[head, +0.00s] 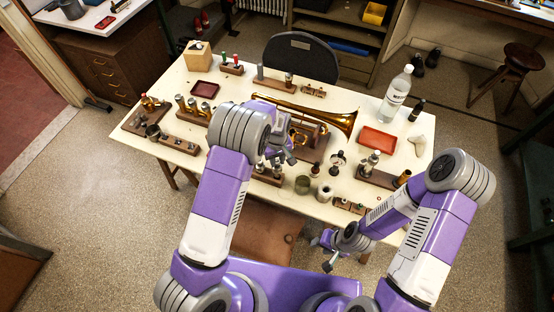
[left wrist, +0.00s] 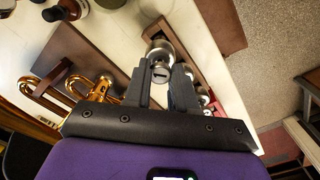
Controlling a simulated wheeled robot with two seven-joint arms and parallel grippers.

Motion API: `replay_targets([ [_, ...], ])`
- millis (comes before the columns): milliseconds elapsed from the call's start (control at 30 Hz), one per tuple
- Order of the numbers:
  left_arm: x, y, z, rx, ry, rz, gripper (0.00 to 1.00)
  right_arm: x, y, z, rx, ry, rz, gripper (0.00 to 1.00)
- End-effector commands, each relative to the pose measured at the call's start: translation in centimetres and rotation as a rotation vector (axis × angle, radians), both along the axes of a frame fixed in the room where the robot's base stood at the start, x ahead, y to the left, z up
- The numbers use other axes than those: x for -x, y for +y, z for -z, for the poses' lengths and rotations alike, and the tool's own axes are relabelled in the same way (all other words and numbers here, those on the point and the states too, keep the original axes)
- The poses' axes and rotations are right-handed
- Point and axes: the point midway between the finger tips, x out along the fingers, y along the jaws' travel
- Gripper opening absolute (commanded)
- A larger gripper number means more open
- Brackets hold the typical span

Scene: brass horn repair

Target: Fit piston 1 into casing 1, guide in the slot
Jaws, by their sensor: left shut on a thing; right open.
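My left gripper (head: 284,156) is over the middle of the table. In the left wrist view it (left wrist: 160,78) is shut on a silver cylindrical part, seemingly a piston (left wrist: 160,62), with a slot across its end. The piston is at a wooden rack (left wrist: 155,30); I cannot tell whether it still sits in it. The brass horn (head: 335,118) lies on a wooden stand behind the gripper, and its tubing (left wrist: 85,90) shows in the left wrist view. My left arm hides its casings. My right gripper (head: 328,257) is open and empty, low before the table's front edge.
A wooden rack (head: 268,176) with silver parts stands by the left gripper. A red tray (head: 378,138), a clear bottle (head: 396,95), small jars (head: 303,184) and wooden racks of parts (head: 182,144) surround the middle. The white table (head: 345,95) has bare patches.

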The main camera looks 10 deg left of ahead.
Motion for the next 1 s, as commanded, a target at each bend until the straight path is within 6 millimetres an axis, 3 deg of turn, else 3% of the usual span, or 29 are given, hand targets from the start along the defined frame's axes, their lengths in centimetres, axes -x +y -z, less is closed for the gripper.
replay_targets([
  [1000, 0.0, 0.0, -4.8, 0.0, 0.0, 0.0, 0.0, 0.0, 0.0, -3.1, 0.0, 0.0, 0.0, 0.43],
])
